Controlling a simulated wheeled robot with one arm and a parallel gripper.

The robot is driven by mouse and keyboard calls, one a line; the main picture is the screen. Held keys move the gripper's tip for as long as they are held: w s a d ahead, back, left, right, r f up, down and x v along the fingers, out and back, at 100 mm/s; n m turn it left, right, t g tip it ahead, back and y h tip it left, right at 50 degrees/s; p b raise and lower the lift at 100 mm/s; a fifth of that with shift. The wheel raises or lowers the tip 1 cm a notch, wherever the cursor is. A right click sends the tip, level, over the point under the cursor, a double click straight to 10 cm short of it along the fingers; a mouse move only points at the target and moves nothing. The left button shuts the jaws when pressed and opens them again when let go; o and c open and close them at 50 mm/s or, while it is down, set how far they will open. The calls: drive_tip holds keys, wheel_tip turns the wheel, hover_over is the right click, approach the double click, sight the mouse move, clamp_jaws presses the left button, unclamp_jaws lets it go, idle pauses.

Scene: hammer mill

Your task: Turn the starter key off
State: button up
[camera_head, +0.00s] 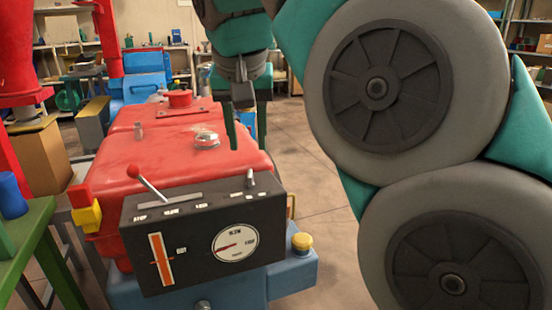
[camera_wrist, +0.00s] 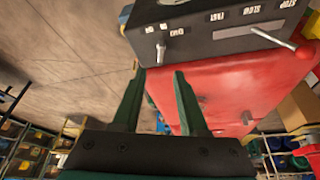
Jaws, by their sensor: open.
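The starter key (camera_head: 250,178) is a small grey metal key standing up at the right end of the black control panel (camera_head: 180,246) on the red and blue engine. It also shows in the wrist view (camera_wrist: 161,50), at the panel edge beside small white labels that are hard to read. My gripper (camera_head: 232,143) hangs behind and above the panel, over the right side of the red engine cover. In the wrist view my gripper (camera_wrist: 158,73) has its two green fingers apart and empty. The key is just beyond the fingertips, roughly between them, with no contact visible.
A throttle lever with a red knob (camera_head: 134,171) sticks up at the panel's left. A silver cap (camera_head: 207,139) and a red cap (camera_head: 180,98) rise from the engine cover. A yellow cap (camera_head: 302,242) is at lower right. A green table (camera_head: 30,235) stands left; floor is open beyond.

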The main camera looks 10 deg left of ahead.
sight(250, 172)
drive_tip(key=shift+b+x, duration=0.4)
drive_tip(key=shift+x, duration=3.5)
clamp_jaws()
